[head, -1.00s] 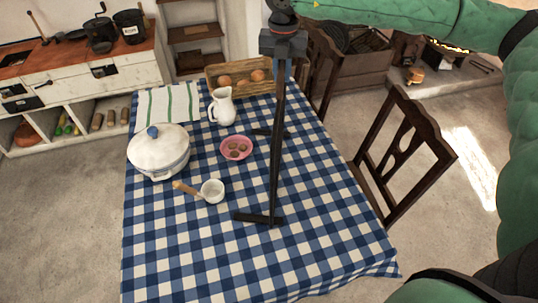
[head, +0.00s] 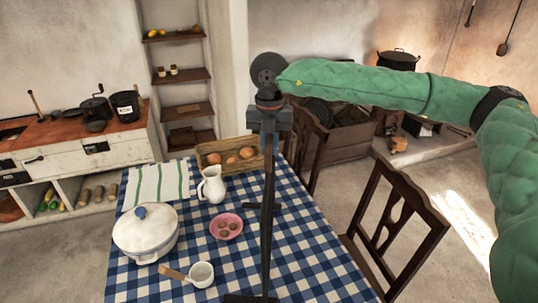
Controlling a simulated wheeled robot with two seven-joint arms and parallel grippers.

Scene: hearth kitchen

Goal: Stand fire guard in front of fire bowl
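A tall, thin black upright with crosswise feet, which looks like the fire guard (head: 267,185) seen edge-on, hangs below my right gripper (head: 270,128). The gripper seems shut on its top, though its fingertips are hard to make out. The guard appears in front of or over the checked table, and I cannot tell whether its feet touch the cloth. The fire bowl is not clearly visible; my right arm covers part of the hearth (head: 445,143) at the back right. My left gripper is out of view.
The checked table (head: 200,250) bears a white pot (head: 146,238), jug (head: 212,187), pink bowl (head: 226,227), cup (head: 201,274) and basket (head: 215,158). A wooden chair (head: 395,225) stands at its right. A black cauldron (head: 398,60) is at the back. Floor lies clear between chair and hearth.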

